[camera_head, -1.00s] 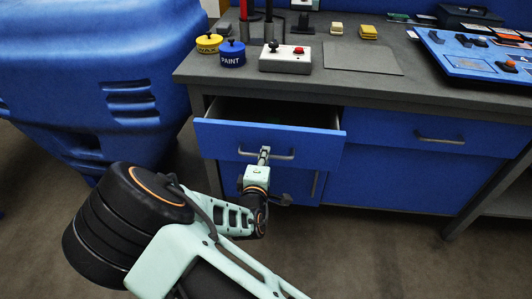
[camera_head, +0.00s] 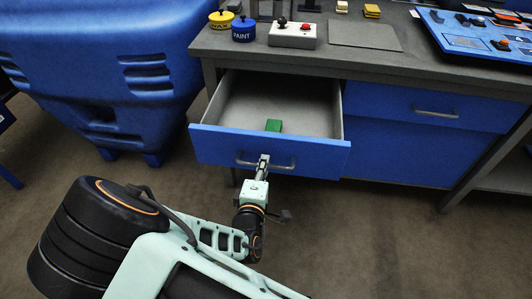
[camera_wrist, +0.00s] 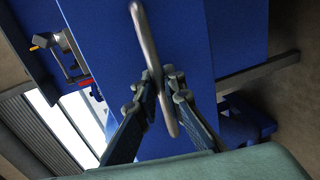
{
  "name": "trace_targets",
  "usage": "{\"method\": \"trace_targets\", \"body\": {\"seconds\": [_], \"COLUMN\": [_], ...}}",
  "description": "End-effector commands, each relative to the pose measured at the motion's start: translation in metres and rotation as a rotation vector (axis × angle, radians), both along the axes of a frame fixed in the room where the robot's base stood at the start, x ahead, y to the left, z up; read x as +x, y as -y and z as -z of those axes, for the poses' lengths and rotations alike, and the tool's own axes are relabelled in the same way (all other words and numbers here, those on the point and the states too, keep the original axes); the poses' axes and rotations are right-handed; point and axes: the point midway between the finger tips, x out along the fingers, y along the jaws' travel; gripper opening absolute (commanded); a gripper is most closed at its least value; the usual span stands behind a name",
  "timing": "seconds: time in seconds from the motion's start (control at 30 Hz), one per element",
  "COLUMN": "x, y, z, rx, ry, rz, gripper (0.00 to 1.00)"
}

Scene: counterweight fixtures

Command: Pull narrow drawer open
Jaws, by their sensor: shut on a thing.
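The narrow drawer (camera_head: 215,146) is the left one under the grey bench top. It stands well out from the bench, and its grey inside shows a small green block (camera_head: 273,125). My gripper (camera_head: 263,162) is at the middle of the drawer's bar handle (camera_head: 285,167). In the wrist view my gripper's two fingers (camera_wrist: 163,95) are on either side of the handle (camera_wrist: 148,40) and shut on it. The blue drawer front (camera_wrist: 185,35) fills much of that view.
A wider shut drawer (camera_head: 400,107) is to the right. On the bench top (camera_head: 420,65) stand a yellow wax tin (camera_head: 221,20), a blue paint tin (camera_head: 243,30) and a white button box (camera_head: 292,36). A large blue bin (camera_head: 100,60) stands left. Floor in front is clear.

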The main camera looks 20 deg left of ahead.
Motion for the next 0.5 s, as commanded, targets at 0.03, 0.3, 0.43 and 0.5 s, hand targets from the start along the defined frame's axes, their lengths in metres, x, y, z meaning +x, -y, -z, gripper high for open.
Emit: {"method": "trace_targets", "body": {"seconds": [0.03, 0.3, 0.43, 0.5], "x": [-0.005, -0.015, -0.015, -0.015], "y": [0.000, 0.003, 0.003, 0.003], "z": [-0.001, 0.000, 0.000, 0.000], "rx": [-0.001, 0.000, 0.000, 0.000], "ry": [-0.001, 0.000, 0.000, 0.000], "rz": [-0.003, -0.001, -0.001, -0.001], "gripper": [0.00, 0.00, 0.00, 0.00]}}
